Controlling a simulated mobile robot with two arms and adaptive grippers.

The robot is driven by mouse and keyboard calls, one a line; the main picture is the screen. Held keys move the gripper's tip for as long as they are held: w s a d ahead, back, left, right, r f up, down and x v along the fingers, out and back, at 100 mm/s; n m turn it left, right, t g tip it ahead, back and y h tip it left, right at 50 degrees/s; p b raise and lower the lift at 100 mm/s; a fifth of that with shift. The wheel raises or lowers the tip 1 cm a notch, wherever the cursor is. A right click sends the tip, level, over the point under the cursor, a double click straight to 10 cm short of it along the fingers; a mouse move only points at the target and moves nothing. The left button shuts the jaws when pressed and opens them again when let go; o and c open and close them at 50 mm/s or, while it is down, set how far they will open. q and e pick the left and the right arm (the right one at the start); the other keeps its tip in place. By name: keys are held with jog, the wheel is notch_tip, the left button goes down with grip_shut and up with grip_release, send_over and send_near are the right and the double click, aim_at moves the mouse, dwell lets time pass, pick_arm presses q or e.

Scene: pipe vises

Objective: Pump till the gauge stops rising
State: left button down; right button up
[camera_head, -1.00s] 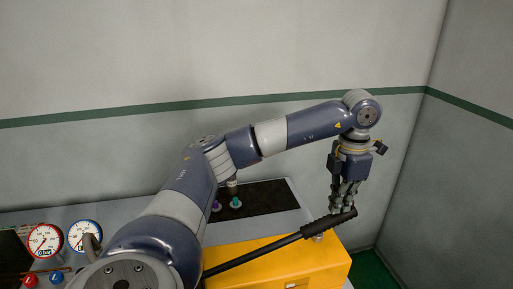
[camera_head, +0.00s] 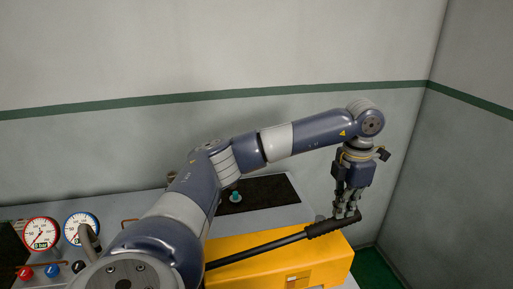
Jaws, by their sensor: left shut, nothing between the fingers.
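The yellow pump (camera_head: 290,263) stands at the front of the bench. Its black lever (camera_head: 262,248) slants up to the right and ends in a thick ribbed handle (camera_head: 333,225). My left gripper (camera_head: 346,212) points down at the handle from above, its fingers shut and at or just above the grip; whether they touch it I cannot tell. A red-ringed gauge (camera_head: 41,234) and a blue-ringed gauge (camera_head: 81,228) stand at the left; their needles are too small to read surely. My right gripper is not in view.
Red (camera_head: 25,272) and blue (camera_head: 52,271) knobs sit below the gauges. A dark mat (camera_head: 262,191) with a small teal-topped piece (camera_head: 236,197) lies behind the pump. My left arm crosses the bench and hides part of it. Walls close the back and right.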

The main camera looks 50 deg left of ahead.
aim_at(344, 221)
pick_arm(q)
jog(key=shift+w+d+f+b, duration=0.15)
jog(key=shift+f+b, duration=0.3)
jog(key=shift+f, duration=0.4)
jog(key=shift+w+f+b, duration=0.2)
jog(key=shift+f+b, duration=0.3)
jog(key=shift+f, duration=0.35)
jog(key=shift+w+d+f+b, duration=0.15)
jog(key=shift+f+b, duration=0.3)
jog(key=shift+f, duration=0.4)
jog(key=shift+s+a, duration=0.1)
jog(key=shift+s, duration=0.05)
jog(key=shift+w+f+b, duration=0.2)
jog(key=shift+f+b, duration=0.6)
jog(key=shift+f, duration=0.4)
jog(key=shift+w+f+b, duration=0.15)
jog(key=shift+f+b, duration=0.6)
jog(key=shift+f, duration=0.4)
jog(key=shift+s, duration=0.1)
